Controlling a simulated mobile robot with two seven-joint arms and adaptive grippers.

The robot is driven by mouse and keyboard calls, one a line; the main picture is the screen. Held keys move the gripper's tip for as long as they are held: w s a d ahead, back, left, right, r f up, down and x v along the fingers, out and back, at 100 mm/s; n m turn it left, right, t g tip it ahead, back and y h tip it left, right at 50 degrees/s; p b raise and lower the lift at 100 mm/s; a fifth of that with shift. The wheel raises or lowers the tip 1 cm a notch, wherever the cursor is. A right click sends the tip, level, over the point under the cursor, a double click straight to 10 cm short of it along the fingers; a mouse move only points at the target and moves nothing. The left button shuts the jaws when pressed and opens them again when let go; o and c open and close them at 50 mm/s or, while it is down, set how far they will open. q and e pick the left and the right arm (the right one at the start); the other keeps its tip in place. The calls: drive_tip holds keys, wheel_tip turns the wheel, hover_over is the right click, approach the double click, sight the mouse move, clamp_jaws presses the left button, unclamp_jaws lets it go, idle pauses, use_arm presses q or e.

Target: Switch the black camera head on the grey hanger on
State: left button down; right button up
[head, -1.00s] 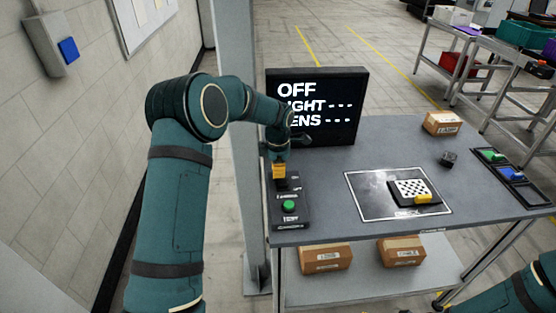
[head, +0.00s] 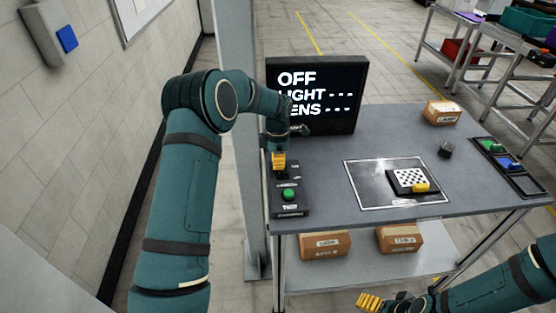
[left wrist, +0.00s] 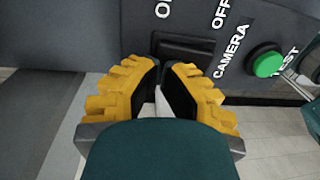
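My left gripper (head: 279,164) points down at the upper end of the black control box (head: 291,213) on the table's left edge. In the left wrist view its yellow fingers (left wrist: 170,72) are close together, with a narrow gap and nothing seen held. Just beyond them is a dark switch (left wrist: 188,48) between the ON and OFF marks, beside the word CAMERA; the fingers partly hide it, and contact cannot be told. The monitor (head: 316,95) reads OFF, with dashes after LIGHT and LENS. I cannot make out a camera head. My right gripper (head: 370,302) is at the bottom edge.
A green TEST button (head: 289,194) is on the box near the fingers. A checkered plate (head: 412,180) with a yellow piece lies on the framed mat (head: 365,190). A small dark object (head: 446,149), a carton (head: 442,112) and a tray (head: 524,185) are to the right. A grey post (head: 228,150) stands left.

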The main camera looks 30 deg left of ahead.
drive_tip(key=shift+r, duration=0.1)
use_arm(q)
drive_tip(key=shift+r+p, duration=0.5)
drive_tip(key=shift+r, duration=0.2)
use_arm(e)
drive_tip(key=shift+r, duration=0.4)
